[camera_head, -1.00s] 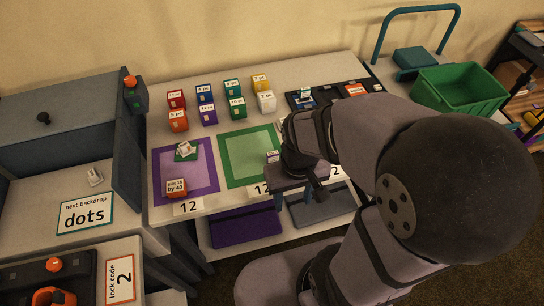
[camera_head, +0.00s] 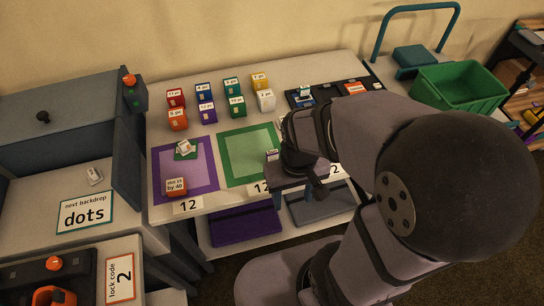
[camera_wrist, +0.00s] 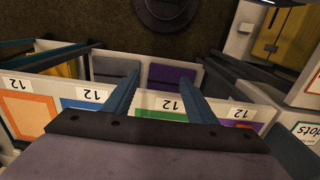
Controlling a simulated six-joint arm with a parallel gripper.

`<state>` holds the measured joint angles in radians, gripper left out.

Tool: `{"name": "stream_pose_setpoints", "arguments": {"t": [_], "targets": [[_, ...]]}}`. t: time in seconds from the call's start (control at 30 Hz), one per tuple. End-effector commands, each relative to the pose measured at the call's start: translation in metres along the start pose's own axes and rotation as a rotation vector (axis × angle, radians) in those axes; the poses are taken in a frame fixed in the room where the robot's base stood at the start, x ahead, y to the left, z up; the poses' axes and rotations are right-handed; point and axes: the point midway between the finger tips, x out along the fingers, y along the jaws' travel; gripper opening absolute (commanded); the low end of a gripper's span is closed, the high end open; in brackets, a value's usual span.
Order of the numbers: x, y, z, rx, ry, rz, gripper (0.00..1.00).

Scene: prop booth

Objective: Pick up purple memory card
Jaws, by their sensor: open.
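I cannot make out for certain which thing is the purple memory card. A purple block (camera_head: 207,113) with a white label stands in the front row of coloured blocks at the back of the table. A small white-topped piece (camera_head: 273,155) lies at the right edge of the green mat (camera_head: 234,172), partly behind my wrist; its colour is unclear. My gripper is over the table's front edge, well to the right of the purple block. In the wrist view its blue fingers (camera_wrist: 160,82) are spread apart with nothing between them. My arm hides the table's right part in the head view.
A purple mat (camera_head: 203,190) holds a small green-and-white item (camera_head: 186,150) and a red-orange block (camera_head: 177,187). A black tray (camera_head: 322,101) with small items lies at the back right. A green crate (camera_head: 460,88) stands beyond the table. A grey cabinet (camera_head: 65,125) rises at left.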

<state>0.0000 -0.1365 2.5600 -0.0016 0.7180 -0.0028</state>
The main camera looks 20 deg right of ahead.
Motion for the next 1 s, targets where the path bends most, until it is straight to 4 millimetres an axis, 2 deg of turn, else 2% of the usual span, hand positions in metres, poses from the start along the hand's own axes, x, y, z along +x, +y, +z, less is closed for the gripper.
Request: {"name": "stream_pose_setpoints", "arguments": {"t": [0.23, 0.37, 0.8, 1.0], "targets": [[0.003, 0.0, -0.005, 0.0, 0.012, 0.0, 0.52], [0.014, 0.001, -0.022, 0.001, 0.061, 0.001, 0.52], [0.076, 0.003, -0.135, 0.004, 0.466, 0.002, 0.52], [0.091, 0.003, -0.17, 0.006, 0.647, 0.001, 0.52]]}}
